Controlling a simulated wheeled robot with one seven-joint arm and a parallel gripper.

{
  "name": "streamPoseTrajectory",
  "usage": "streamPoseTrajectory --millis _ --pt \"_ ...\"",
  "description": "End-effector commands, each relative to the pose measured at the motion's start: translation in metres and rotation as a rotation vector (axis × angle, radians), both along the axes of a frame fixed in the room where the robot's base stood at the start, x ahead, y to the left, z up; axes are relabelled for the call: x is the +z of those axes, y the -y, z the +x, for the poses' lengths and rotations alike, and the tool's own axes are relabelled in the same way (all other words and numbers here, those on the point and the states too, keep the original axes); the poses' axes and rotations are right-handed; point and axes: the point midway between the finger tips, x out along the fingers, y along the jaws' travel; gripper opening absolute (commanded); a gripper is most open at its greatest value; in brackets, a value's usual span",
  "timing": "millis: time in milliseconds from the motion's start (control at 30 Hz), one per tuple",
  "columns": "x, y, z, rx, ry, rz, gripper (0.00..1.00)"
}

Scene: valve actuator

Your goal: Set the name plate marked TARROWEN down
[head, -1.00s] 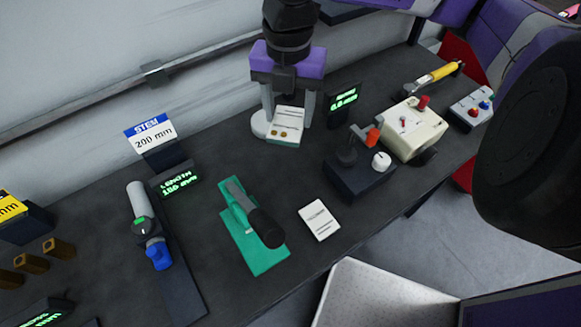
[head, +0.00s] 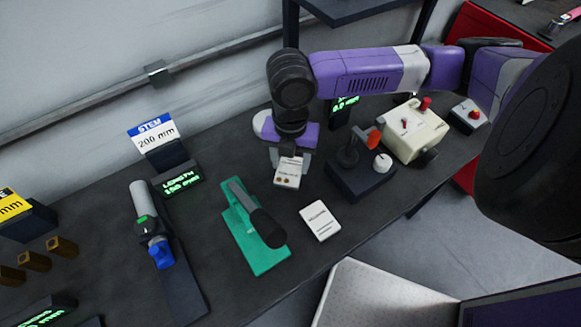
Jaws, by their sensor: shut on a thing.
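My gripper (head: 290,158) points down over the dark bench, shut on a small white plate (head: 288,172) with two brass-coloured dots. Its lettering is too small to read, so I cannot confirm that it says TARROWEN. The plate is low over the bench, right of the green lever fixture's top. I cannot tell whether it touches the bench. A second white plate (head: 320,220) with dark lettering lies flat on the bench to the lower right, apart from the held one.
The green base with a black-handled lever (head: 256,228) stands to the left. A dark joystick box (head: 360,178) and a cream box (head: 413,133) stand to the right. A STEM 200 mm sign (head: 153,134) is at the back left. Bare bench lies between the two plates.

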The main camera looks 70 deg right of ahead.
Motion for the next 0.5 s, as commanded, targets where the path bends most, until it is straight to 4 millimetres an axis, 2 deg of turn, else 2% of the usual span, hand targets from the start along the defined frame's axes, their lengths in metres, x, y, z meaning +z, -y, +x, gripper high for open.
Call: streamPoseTrajectory --millis 200,500 --pt "-0.03 -0.001 0.0 -0.002 -0.001 0.003 0.03" --pt "-0.034 0.0 0.0 0.001 0.0 0.0 0.03"
